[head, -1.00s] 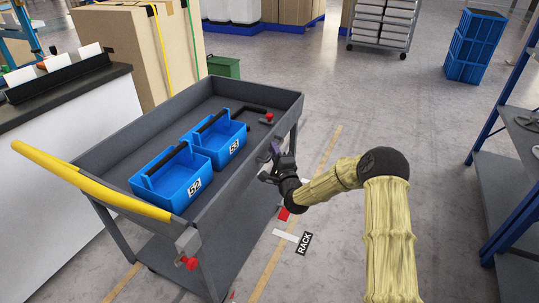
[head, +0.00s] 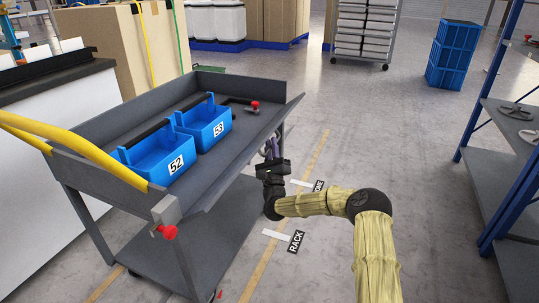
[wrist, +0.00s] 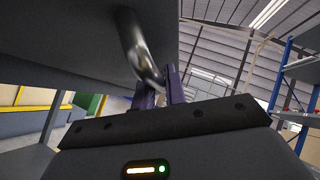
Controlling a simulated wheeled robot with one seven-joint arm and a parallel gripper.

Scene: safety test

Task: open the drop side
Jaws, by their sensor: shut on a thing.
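The grey cart (head: 122,77) stands at the left. Its drop side (head: 246,154), the long side facing my arm, leans outward from the tray, part of the way down. My gripper (head: 271,150) is at the outer face of this side, below its top edge. In the wrist view my gripper (wrist: 160,92) is shut on a curved metal handle (wrist: 135,40) under the grey panel. A red knob (head: 168,232) shows at the near corner of the cart, and another red knob (head: 254,106) lies at the far end of the tray.
Blue totes 52 (head: 160,170) and 53 (head: 212,127) stand in the tray. A yellow push bar (head: 110,172) is at the cart's near end. A blue-posted shelf (head: 480,150) stands at the right. The floor between cart and shelf is clear.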

